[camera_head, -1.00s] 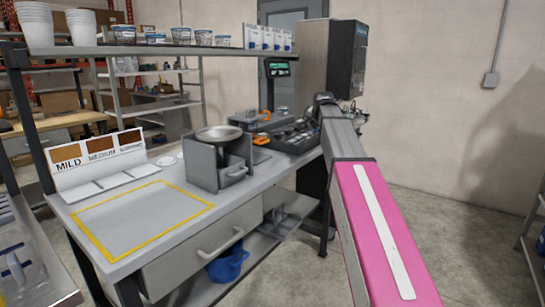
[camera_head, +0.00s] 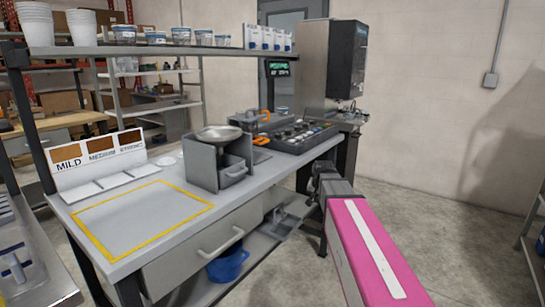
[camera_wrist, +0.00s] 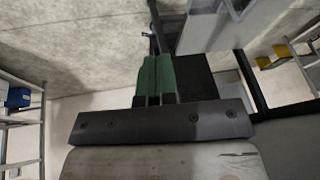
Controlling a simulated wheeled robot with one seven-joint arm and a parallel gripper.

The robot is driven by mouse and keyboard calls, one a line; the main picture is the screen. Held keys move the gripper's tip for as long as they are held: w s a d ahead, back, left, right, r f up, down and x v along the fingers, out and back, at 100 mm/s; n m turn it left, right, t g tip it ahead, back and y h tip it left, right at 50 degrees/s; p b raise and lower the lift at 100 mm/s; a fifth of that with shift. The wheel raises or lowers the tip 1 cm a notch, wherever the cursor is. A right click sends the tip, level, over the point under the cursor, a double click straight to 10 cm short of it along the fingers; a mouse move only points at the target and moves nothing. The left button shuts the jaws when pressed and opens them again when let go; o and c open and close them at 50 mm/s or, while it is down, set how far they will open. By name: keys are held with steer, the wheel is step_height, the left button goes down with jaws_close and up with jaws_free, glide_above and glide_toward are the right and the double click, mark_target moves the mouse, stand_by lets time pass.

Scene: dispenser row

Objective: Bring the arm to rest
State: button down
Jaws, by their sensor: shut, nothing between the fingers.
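My gripper shows in the wrist view (camera_wrist: 158,82) with its green fingers together and nothing between them. In the head view my pink arm reaches forward at the lower right, and its far end is beside the right end of the workbench (camera_head: 140,222), below the bench top. The fingers themselves are hidden in the head view. I cannot tell whether the arm touches the bench; a gap seems to show.
A blue bucket (camera_head: 228,264) sits on the lower shelf.

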steer(key=s+f+n+g, duration=0.4)
steer(key=s+f, duration=1.3)
steer(key=s, duration=0.4)
steer(key=shift+s+f, duration=0.35)
steer(key=shift+f, duration=0.05)
steer(key=shift+a, duration=0.1)
